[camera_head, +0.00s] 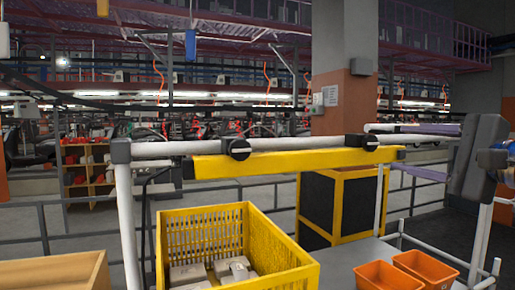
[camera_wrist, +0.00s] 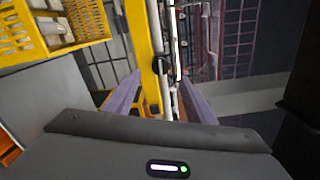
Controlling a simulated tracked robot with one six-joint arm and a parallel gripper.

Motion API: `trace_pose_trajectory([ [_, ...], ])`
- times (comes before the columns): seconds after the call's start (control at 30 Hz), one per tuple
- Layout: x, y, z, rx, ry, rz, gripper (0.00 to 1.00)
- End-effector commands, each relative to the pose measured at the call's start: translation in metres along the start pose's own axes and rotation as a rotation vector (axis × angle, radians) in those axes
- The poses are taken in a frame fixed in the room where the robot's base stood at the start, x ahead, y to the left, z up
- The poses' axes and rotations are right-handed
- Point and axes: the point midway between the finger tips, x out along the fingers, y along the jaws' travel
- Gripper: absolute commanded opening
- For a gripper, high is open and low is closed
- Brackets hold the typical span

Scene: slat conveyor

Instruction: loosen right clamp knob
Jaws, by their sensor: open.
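The right clamp knob (camera_head: 370,142) is black and sits near the right end of the white rail, at the yellow bar (camera_head: 300,159). It also shows in the wrist view as a dark knob (camera_wrist: 158,66), lined up between my fingertips. My gripper (camera_head: 398,147) is open, with its purple fingers apart, just right of the knob. In the wrist view my gripper (camera_wrist: 160,78) holds nothing. I cannot tell whether the fingers reach around the knob or stop short of it. The left clamp knob (camera_head: 238,149) is on the same rail.
A yellow crate (camera_head: 205,217) with several grey boxes stands below the rail at left. Two orange bins (camera_head: 388,276) are at the lower right. A black panelled box with a yellow frame (camera_head: 347,172) stands behind the bar. A wooden box (camera_head: 55,273) is at the lower left.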

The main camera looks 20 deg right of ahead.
Motion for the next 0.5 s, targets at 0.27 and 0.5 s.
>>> trace_pose_trajectory([
  [0.27, -0.030, 0.001, -0.002, 0.001, 0.004, -0.001, 0.50],
  [0.5, -0.049, 0.001, -0.001, 0.001, 0.002, 0.000, 0.50],
])
